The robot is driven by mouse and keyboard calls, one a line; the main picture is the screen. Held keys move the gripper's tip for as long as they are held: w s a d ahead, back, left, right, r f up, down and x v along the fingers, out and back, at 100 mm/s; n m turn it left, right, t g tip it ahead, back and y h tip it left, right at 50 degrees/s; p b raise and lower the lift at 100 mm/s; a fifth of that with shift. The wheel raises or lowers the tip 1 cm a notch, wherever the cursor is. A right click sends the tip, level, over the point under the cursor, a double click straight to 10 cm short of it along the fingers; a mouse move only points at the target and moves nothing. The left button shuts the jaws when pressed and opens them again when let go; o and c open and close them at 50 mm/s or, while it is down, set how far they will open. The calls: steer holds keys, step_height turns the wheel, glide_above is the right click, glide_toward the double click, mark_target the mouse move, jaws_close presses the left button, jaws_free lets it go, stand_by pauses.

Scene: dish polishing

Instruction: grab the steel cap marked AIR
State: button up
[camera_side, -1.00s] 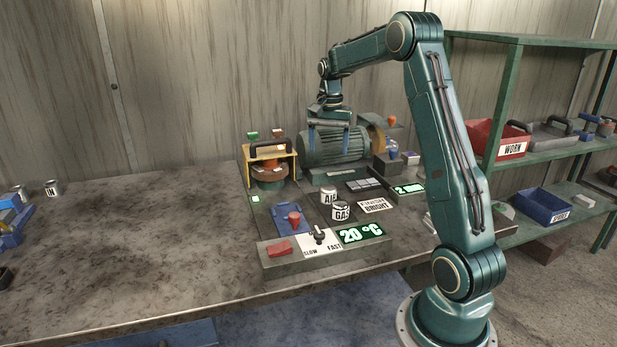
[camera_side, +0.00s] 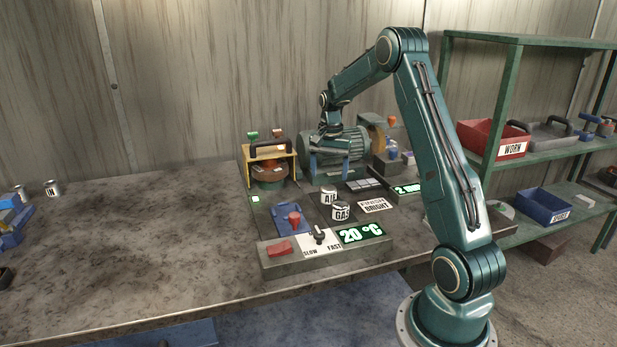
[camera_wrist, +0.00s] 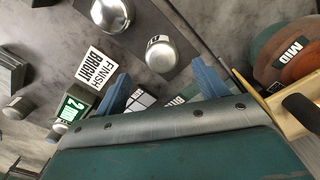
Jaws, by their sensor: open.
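The steel cap marked AIR (camera_side: 328,195) stands upright on the bench's dark panel in the side view, just behind the cap marked GAS (camera_side: 341,212). My gripper (camera_side: 329,172) is open and empty above and behind the AIR cap, in front of the green motor. In the wrist view, my two blue fingers (camera_wrist: 160,88) point toward a shiny domed cap (camera_wrist: 161,54), which is apart from them. By its place this is the AIR cap, but its label is too small and tilted to read. Another domed cap (camera_wrist: 110,14) is beyond it.
The ribbed green motor (camera_side: 308,146) is close behind my gripper. A yellow frame with a dark handle (camera_side: 270,150) stands to the left. The FINISH BRIGHT plate (camera_side: 376,205) lies right of the caps. A red knob (camera_side: 294,219) stands to their left. The left bench top is mostly clear.

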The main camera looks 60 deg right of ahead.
mark_target(328, 187)
steer(key=shift+f, duration=0.55)
steer(key=shift+f, duration=0.1)
steer(key=shift+w+f, duration=0.15)
steer(key=shift+f, duration=2.3)
steer(key=shift+c, duration=0.4)
steer(key=c, duration=1.1)
